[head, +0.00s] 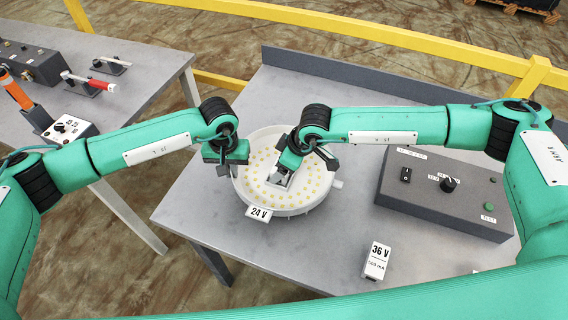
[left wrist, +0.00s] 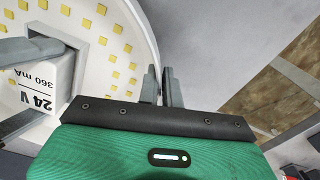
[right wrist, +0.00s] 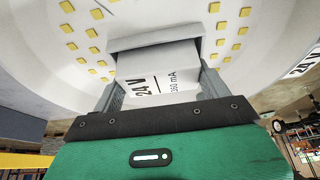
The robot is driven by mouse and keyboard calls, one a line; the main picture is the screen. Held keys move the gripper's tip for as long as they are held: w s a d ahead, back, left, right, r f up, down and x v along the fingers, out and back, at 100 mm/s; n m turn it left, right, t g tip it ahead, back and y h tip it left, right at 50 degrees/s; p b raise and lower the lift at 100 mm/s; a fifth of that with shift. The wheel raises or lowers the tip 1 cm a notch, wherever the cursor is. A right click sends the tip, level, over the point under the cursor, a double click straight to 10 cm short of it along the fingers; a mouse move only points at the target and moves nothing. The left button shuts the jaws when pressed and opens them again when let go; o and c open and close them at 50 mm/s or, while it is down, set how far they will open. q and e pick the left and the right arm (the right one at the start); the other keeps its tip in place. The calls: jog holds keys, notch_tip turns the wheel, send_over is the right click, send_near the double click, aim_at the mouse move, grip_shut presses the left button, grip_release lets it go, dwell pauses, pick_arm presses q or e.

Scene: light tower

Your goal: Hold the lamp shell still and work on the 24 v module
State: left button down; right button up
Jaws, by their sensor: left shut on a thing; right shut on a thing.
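The lamp shell (head: 303,207) is a round white dish with rings of yellow squares, lying on the grey table with a 24 V tag (head: 259,213) at its front edge. My left gripper (head: 228,168) is shut on the shell's left rim; its fingers (left wrist: 161,86) show on the rim in the left wrist view. My right gripper (head: 285,178) is shut on the white 24 V module (right wrist: 160,82), marked 360 mA, at the shell's middle. The module's far end meets a raised rectangular holder (right wrist: 155,38); I cannot tell how deep it sits. The module also shows in the left wrist view (left wrist: 48,84).
A white 36 V module (head: 376,261) stands at the table's front right. A dark grey control box (head: 440,200) with a switch and knob sits right of the shell. A second table (head: 130,60) with small devices is at the left. A yellow rail (head: 400,50) runs behind.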

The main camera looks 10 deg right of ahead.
pick_arm(q)
jog(key=shift+s+d+r, duration=0.25)
jog(key=shift+s+d, duration=0.1)
jog(key=shift+d, duration=0.05)
pick_arm(e)
jog(key=shift+s+d+f, duration=0.1)
jog(key=shift+s+f, duration=0.1)
jog(key=shift+f, duration=0.35)
jog(key=shift+s+d+f, duration=0.1)
jog(key=shift+s+f, duration=0.1)
jog(key=shift+f, duration=0.35)
jog(key=o, duration=1.1)
jog(key=shift+c, duration=0.2)
jog(key=shift+a+r, duration=0.15)
jog(key=shift+r, duration=0.25)
pick_arm(q)
jog(key=shift+w+a+f, duration=0.2)
jog(key=shift+w+f, duration=0.15)
jog(key=shift+w, duration=0.1)
pick_arm(e)
jog(key=shift+o, duration=0.3)
jog(key=r, duration=0.2)
jog(key=shift+w+d+r, duration=0.15)
jog(key=shift+d+r, duration=0.15)
jog(key=shift+d, duration=0.05)
pick_arm(q)
jog(key=shift+s+a, duration=0.15)
jog(key=shift+s, duration=0.05)
pick_arm(e)
jog(key=v, duration=1)
